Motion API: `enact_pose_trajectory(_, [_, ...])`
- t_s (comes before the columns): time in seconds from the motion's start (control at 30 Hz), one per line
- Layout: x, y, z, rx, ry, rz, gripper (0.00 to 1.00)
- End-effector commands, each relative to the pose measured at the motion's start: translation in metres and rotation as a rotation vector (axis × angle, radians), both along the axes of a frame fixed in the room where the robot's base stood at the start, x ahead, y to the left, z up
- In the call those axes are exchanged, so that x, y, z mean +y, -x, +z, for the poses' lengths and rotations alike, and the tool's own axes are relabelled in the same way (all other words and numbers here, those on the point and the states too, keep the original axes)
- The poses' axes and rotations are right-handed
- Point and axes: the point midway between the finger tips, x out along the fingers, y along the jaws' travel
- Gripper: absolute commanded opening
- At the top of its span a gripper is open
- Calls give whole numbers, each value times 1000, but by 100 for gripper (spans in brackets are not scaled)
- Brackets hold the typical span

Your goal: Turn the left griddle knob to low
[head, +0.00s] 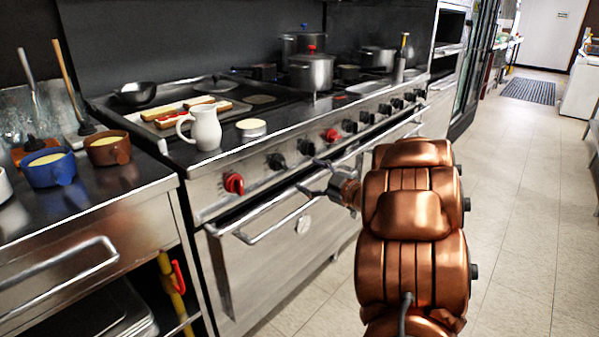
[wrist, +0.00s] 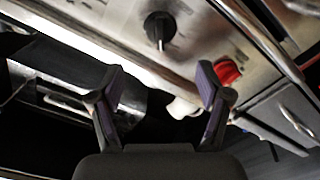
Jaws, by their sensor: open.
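The leftmost knob on the range front is red (head: 233,183), below the white jug. In the wrist view a red knob (wrist: 227,71) shows just beyond the right fingertip, and a black knob (wrist: 158,30) with a pointer sits above the gap between the fingers. In the head view, black knobs (head: 276,161) follow to the right, then a second red knob (head: 331,135). The knobs' setting marks are too small to read. My gripper (head: 312,177) is open and empty in front of the oven door, right of the leftmost red knob. Its fingers (wrist: 160,85) are apart, with no knob between them.
The oven handle (head: 270,228) runs below the knobs, close to my gripper. A white jug (head: 205,130) stands at the griddle's front edge, beside a small round dish (head: 251,128). Pots (head: 311,72) stand farther back. The floor (head: 520,170) at right is clear.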

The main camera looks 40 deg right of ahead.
Motion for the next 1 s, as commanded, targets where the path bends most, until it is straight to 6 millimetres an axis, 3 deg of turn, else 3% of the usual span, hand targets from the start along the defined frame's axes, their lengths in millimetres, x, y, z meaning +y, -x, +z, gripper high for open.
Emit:
enact_pose_trajectory(0.3, [-3, 17, 0, 0, 0, 1, 77])
enact_pose_trajectory(0.83, [-3, 16, 0, 1, 0, 1, 77])
enact_pose_trajectory(1.0, [-5, 8, 13, 30, 22, -44, 77])
